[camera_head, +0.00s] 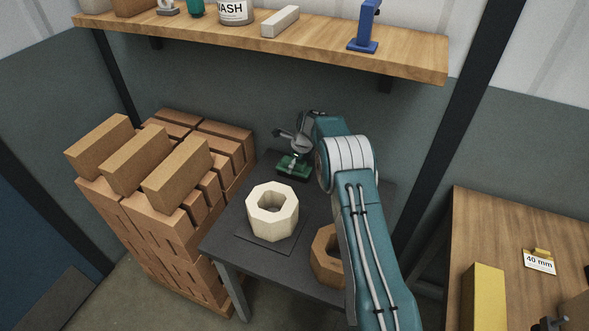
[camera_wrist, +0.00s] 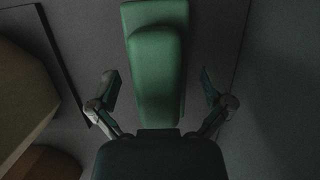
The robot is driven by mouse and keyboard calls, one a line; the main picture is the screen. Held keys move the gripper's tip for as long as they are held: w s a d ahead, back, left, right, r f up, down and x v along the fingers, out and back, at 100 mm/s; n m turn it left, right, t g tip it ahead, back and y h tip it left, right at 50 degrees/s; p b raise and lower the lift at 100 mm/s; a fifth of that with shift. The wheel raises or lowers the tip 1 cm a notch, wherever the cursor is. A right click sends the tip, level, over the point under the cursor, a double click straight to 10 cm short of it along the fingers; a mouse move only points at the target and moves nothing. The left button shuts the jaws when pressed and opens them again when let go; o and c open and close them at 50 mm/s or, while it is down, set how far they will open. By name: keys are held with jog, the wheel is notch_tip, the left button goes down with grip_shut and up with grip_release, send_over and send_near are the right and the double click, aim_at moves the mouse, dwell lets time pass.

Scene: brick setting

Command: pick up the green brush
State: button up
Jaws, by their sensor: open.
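The green brush (camera_head: 292,167) lies on the dark table (camera_head: 226,240), near its back edge, with my gripper (camera_head: 287,147) just above it. The wrist view shows the brush (camera_wrist: 158,75) as a green block with a raised, rounded upper part, running up the middle of the picture. My gripper (camera_wrist: 162,95) has its fingers spread, one on each side of the brush, with a gap on both sides. The near end of the brush is hidden behind the gripper body.
A cream octagonal ring (camera_head: 288,221) stands on the table in front of the brush. A brown ring (camera_head: 325,262) is partly behind my arm. Stacked bricks (camera_head: 165,240) stand left. A wooden shelf (camera_head: 330,53) hangs above. A wooden bench (camera_head: 490,232) is at right.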

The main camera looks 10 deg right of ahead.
jog(key=shift+w+a+f, duration=0.1)
jog(key=shift+a+f, duration=0.2)
jog(key=shift+f, duration=0.15)
jog(key=shift+d, duration=0.1)
jog(key=c, duration=1.1)
jog(key=shift+c, duration=0.2)
jog(key=shift+r, duration=0.1)
